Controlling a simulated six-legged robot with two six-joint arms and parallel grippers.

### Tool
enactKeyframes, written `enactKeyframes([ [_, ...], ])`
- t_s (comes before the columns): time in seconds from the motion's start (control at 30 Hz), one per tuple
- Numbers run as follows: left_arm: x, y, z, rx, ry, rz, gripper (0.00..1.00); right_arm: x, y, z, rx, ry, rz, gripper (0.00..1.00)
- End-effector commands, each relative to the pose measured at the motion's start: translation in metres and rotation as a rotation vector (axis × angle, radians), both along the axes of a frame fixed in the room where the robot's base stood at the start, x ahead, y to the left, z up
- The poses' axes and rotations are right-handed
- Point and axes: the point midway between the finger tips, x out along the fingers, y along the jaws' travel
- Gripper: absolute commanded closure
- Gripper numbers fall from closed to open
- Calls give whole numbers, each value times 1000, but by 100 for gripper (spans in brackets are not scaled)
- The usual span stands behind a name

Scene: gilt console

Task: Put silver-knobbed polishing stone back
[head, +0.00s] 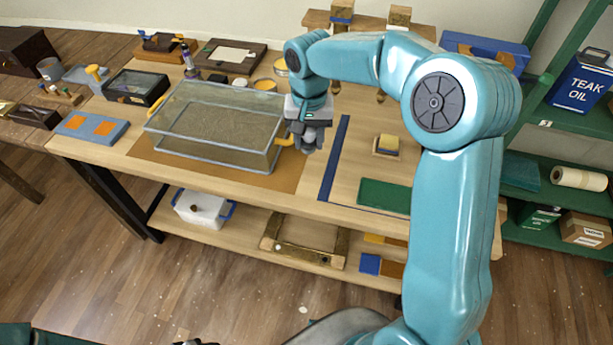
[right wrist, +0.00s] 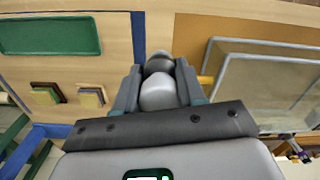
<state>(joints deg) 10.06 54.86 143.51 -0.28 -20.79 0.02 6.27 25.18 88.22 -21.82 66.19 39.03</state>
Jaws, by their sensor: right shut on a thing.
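My right gripper (head: 309,146) is over the workbench, just right of the glass case's right end. In the right wrist view its two fingers are shut on a rounded silver-grey knob (right wrist: 158,92), which matches the silver-knobbed polishing stone. A second grey rounded part (right wrist: 159,63) shows just beyond it between the fingertips. The rest of the stone is hidden or too small to make out. In the head view the held thing is mostly hidden by the gripper. My left gripper is not in view.
The glass case (head: 215,125) with yellow handles stands on a brown mat (head: 285,178) close to my gripper. To the right are a blue strip (head: 334,158), a small yellow-topped block (head: 388,145) and a green mat (head: 383,196). Bare wood lies between them.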

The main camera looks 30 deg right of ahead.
Motion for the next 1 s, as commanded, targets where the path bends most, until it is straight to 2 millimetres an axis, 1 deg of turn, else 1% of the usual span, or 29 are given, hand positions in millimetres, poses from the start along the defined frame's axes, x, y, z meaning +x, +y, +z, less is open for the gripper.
enactKeyframes([
  [0.03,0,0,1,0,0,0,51,-2,0,-16,1,7,0,94],
  [0.2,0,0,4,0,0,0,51,-3,0,-65,2,6,0,94],
  [0.33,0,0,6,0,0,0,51,-2,0,-91,1,3,-1,94],
  [0.53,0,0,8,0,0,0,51,1,0,-111,1,1,0,94],
  [0.73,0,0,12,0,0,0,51,3,0,-142,1,1,0,94],
  [0.83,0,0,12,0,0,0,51,4,0,-148,0,-1,0,94],
  [1.0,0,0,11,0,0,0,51,4,0,-148,0,-2,0,94],
])
